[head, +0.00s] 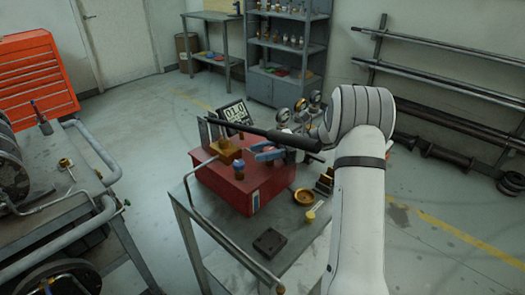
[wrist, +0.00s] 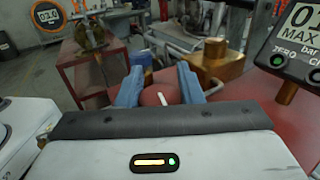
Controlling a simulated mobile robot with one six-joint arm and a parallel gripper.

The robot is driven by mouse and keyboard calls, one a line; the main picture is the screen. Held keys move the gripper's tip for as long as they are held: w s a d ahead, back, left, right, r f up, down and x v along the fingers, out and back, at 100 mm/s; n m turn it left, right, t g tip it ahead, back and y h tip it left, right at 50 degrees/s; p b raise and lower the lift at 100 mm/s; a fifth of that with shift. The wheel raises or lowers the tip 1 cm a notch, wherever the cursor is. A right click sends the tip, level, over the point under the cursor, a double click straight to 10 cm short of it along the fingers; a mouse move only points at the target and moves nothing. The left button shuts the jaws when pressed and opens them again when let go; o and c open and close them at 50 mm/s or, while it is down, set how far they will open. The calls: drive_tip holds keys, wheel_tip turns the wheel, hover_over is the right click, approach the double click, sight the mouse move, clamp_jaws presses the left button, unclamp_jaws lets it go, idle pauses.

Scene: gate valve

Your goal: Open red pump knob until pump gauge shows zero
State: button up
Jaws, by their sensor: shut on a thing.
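The red pump (head: 222,187) sits on a grey metal table. The red pump knob (wrist: 158,95) has a white mark and lies between my gripper's blue fingers (wrist: 165,88) in the wrist view. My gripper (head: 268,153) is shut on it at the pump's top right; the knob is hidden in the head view. The pump gauge (head: 236,112) is a dark digital display that appears to read 01.0. In the wrist view this gauge (wrist: 300,40) is cut off at the right edge, with MAX, bar and ZERO showing, so its full number is hidden.
A brass block (head: 224,151) stands on the pump near a long black bar (head: 280,136). A brass dish (head: 304,197) and a dark plate (head: 269,242) lie on the table. Several dial gauges (head: 300,106) stand behind. A cluttered cart (head: 60,190) is at left.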

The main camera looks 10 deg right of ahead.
drive_tip(key=shift+f, duration=0.1)
drive_tip(key=o, duration=1)
drive_tip(key=shift+c, duration=0.2)
drive_tip(key=shift+w+d, duration=0.15)
drive_tip(key=shift+d, duration=1.15)
drive_tip(key=shift+w+d, duration=0.2)
drive_tip(key=shift+d, duration=1.05)
drive_tip(key=shift+w+d, duration=0.15)
drive_tip(key=shift+d, duration=1.15)
